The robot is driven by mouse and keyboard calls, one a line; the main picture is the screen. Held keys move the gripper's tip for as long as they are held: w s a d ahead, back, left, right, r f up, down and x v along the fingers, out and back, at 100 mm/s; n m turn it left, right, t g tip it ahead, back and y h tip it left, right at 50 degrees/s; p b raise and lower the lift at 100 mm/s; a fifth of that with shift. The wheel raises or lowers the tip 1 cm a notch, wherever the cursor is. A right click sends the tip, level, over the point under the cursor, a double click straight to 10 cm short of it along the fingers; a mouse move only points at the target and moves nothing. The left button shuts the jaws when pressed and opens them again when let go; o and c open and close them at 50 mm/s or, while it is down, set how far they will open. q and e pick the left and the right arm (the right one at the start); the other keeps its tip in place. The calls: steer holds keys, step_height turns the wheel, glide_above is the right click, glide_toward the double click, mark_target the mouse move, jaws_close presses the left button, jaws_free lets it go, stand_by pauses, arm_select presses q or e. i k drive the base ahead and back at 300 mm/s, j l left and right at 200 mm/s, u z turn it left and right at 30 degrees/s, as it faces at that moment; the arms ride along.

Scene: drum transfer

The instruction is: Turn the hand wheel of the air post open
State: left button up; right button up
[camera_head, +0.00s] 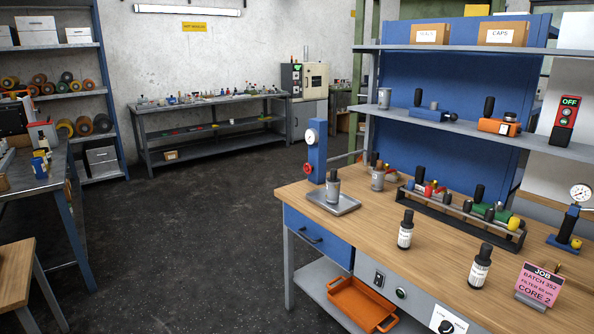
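A blue post (318,158) stands at the far left corner of the wooden workbench (375,228). It carries a round white gauge (311,136) near its top and a small red hand wheel (308,168) low on its left side. I take this as the air post; how far its wheel is turned cannot be told from here. A second blue stand (567,225) with a gauge (580,193) and a yellow knob is at the bench's right edge. Neither of my grippers is in view.
A metal tray with a grey cylinder (333,187) stands close to the post. A rack (450,215), two dark bottles (405,232) (480,268) and a pink job card (538,284) are on the bench. The dark floor (200,240) left of the bench is clear.

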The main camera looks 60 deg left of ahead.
mark_target(309, 168)
steer(key=u, duration=1.95)
steer(key=i+u, duration=0.15)
steer(key=u, duration=0.2)
steer(key=i+j+u, duration=0.1)
steer(key=u, duration=0.3)
steer(key=i+l+u, duration=0.1)
steer(key=u, duration=0.25)
steer(key=i, duration=0.1)
